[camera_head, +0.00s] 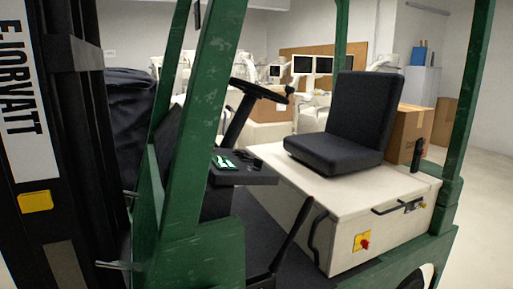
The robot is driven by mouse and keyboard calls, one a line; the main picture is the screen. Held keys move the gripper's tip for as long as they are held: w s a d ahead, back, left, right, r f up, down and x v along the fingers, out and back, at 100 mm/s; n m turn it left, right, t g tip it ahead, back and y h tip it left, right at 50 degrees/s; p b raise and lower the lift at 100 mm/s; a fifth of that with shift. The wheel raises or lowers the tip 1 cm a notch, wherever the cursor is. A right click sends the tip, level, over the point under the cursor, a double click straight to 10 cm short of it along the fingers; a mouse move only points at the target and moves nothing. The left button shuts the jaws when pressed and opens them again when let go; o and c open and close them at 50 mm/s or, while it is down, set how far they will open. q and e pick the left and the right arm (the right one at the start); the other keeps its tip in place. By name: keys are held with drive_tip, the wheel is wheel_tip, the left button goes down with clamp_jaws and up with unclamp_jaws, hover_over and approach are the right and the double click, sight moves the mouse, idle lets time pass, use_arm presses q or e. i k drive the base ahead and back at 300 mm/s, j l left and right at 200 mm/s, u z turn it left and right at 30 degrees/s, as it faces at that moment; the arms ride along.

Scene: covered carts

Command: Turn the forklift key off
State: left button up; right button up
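A green forklift fills the view, with a dark mast at the left, a steering wheel (258,90) and a black seat (347,124) on a cream body (285,187). A yellow plate with a red knob (364,243) is on the side of the cream body, low and right of centre. I cannot tell whether this is the key switch, and no key shape is clear. A small dark console (243,176) with green and white marks sits below the steering wheel. Neither of my grippers is in view.
A green post (205,110) stands in front of the steering area, and another (470,90) rises at the right. A black lever (294,232) stands in the footwell. Cardboard boxes (412,125) and monitors are behind. Open floor shows at the right.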

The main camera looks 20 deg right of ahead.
sight(258, 162)
drive_tip(key=i+l, duration=0.15)
drive_tip(key=l, duration=0.4)
drive_tip(key=i+l+u, duration=0.1)
drive_tip(key=l, duration=0.4)
drive_tip(key=i+l, duration=0.1)
drive_tip(key=l, duration=0.45)
drive_tip(key=i+l+u, duration=0.1)
drive_tip(key=l, duration=0.45)
drive_tip(key=i+l, duration=0.1)
drive_tip(key=l, duration=0.45)
drive_tip(key=u, duration=0.05)
